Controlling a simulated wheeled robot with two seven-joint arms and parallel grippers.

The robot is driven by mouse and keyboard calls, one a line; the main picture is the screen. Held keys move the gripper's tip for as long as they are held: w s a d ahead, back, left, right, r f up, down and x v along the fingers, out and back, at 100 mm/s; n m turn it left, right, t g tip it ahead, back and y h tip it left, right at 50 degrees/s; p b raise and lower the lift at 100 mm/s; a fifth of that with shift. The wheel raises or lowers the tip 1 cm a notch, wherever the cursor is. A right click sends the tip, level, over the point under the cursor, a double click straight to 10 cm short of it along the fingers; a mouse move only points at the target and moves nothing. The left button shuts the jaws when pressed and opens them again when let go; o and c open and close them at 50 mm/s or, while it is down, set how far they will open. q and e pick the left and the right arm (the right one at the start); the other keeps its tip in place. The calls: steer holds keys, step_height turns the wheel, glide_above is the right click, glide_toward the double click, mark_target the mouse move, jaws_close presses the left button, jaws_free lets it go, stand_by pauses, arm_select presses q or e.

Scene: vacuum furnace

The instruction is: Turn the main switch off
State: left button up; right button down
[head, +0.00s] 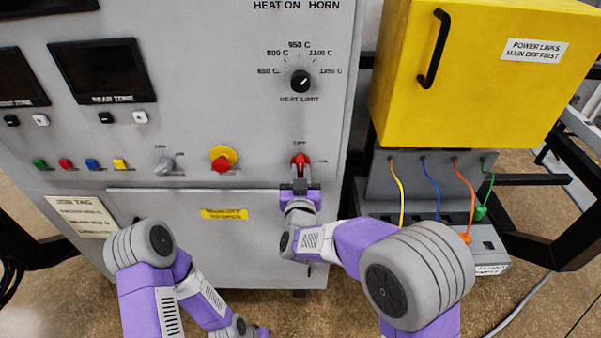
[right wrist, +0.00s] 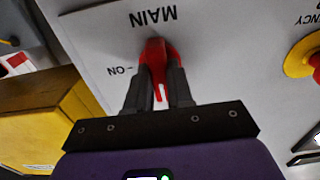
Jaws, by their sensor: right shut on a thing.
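The main switch is a red rotary handle (head: 300,159) on the grey panel, below the heat limit knob. An OFF label sits above it and an ON label to its right. My right gripper (head: 300,178) is shut on the handle from the front. In the right wrist view its two dark fingers (right wrist: 158,85) flank the red handle (right wrist: 158,50). The white line on the handle runs roughly upward in head-view terms, toward OFF and not toward ON. The fingers hide part of the handle. My left arm is low at the left; its fingertips do not show.
A red and yellow emergency button (head: 222,158) and a small grey selector (head: 165,162) sit left of the switch. The heat limit knob (head: 300,80) is above. A yellow power links box (head: 470,75) juts out at the right, with coloured cables (head: 432,185) below it.

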steer(key=shift+r, duration=0.15)
steer(key=c, duration=1)
jaws_free()
steer(key=shift+w, duration=0.1)
steer(key=s, duration=0.7)
steer(key=shift+s, duration=0.35)
